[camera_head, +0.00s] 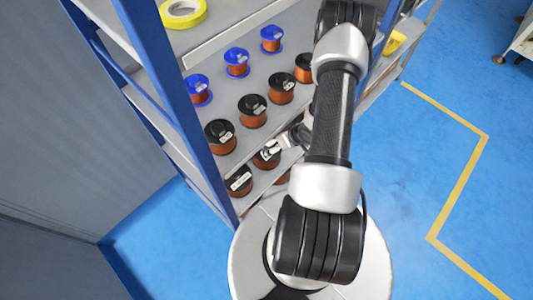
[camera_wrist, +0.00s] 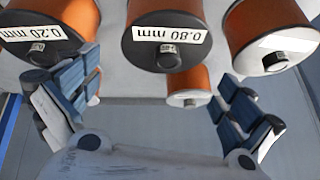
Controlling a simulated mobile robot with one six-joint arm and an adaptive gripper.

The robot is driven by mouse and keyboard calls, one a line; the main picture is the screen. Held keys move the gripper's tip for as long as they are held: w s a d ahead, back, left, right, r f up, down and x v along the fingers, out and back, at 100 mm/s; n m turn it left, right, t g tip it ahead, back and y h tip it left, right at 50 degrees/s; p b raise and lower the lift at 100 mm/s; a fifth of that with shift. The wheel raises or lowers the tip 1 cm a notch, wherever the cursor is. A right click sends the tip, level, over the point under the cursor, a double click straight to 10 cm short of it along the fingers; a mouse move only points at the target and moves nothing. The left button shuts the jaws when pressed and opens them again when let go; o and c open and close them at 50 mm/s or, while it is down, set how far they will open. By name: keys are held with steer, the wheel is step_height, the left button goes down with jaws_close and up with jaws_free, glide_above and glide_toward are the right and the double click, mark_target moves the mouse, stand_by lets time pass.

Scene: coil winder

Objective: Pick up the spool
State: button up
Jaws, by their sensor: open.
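Several copper-wound spools stand on the blue rack's shelves. In the head view, black-topped spools (camera_head: 252,111) form a row, with blue-flanged spools (camera_head: 236,63) behind. Two more black-topped spools (camera_head: 238,183) show lower, near the front edge. My gripper (camera_head: 278,147) is over the lower front spools, partly hidden by my arm. In the wrist view my gripper (camera_wrist: 158,88) is open, with one finger on each side. A spool labelled 0.80 mm (camera_wrist: 165,42) shows between and beyond the fingers, apart from them. Which spool is meant cannot be told.
A blue rack post (camera_head: 165,90) stands left of my arm. A yellow tape roll (camera_head: 183,13) lies on the upper shelf.

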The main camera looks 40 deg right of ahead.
mark_target(267, 163)
steer(key=b+x, duration=0.1)
steer(key=x, duration=0.4)
steer(key=shift+b, duration=0.35)
steer(key=shift+r, duration=0.1)
steer(key=shift+c, duration=0.5)
steer(key=shift+s, duration=0.1)
steer(key=c, duration=0.5)
steer(key=shift+a, duration=0.1)
steer(key=c, duration=1.8)
